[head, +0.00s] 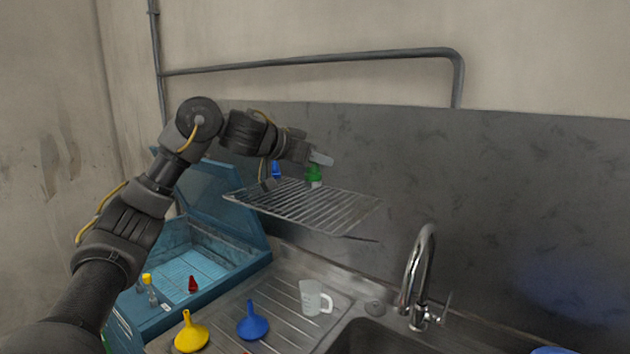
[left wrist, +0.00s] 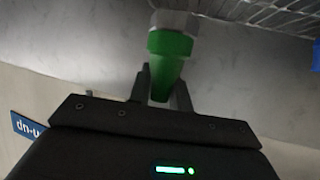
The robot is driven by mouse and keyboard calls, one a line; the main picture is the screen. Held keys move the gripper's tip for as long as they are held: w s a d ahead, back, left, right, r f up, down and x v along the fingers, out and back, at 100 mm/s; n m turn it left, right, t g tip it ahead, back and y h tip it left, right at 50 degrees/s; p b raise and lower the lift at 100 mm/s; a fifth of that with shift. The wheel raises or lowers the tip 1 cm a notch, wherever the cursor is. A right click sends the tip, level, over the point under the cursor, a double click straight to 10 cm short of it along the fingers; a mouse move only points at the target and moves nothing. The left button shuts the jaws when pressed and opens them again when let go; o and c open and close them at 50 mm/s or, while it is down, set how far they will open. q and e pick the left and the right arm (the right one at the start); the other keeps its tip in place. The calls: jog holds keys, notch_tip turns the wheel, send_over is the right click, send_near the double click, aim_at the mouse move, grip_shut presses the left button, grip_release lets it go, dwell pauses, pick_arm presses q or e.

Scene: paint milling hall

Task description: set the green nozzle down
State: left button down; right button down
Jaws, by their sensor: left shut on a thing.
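The green nozzle (head: 314,172) is at the back of the wire rack (head: 300,204) in the head view, with its pale grey end down. My left gripper (head: 318,160) is shut on its upper part. I cannot tell whether the nozzle's lower end touches the rack. In the left wrist view the green nozzle (left wrist: 168,68) stands out from between the fingers (left wrist: 161,92), its grey hexagonal end away from the gripper. The rack (left wrist: 275,12) shows at the top right there. My right gripper is not in view.
A blue nozzle (head: 277,168) is at the rack's back left. Below are an open blue box (head: 244,262) with a red nozzle (head: 193,285), yellow (head: 191,335) and blue (head: 252,324) funnels, a clear jug (head: 312,298) and a tap (head: 420,270). The rack's front and right look clear.

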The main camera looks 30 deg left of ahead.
pick_arm(q)
jog(key=w+f+p, duration=0.1)
jog(key=f, duration=0.1)
jog(key=w+a+f, duration=0.1)
jog(key=f, duration=0.2)
jog(key=w+a+f+p, duration=0.1)
jog(key=f, duration=0.1)
jog(key=shift+f+p, duration=0.2)
jog(key=shift+p, duration=0.1)
jog(key=shift+a+f, duration=0.1)
jog(key=shift+f, duration=0.2)
jog(key=shift+f, duration=0.1)
jog(key=c, duration=1.3)
grip_release()
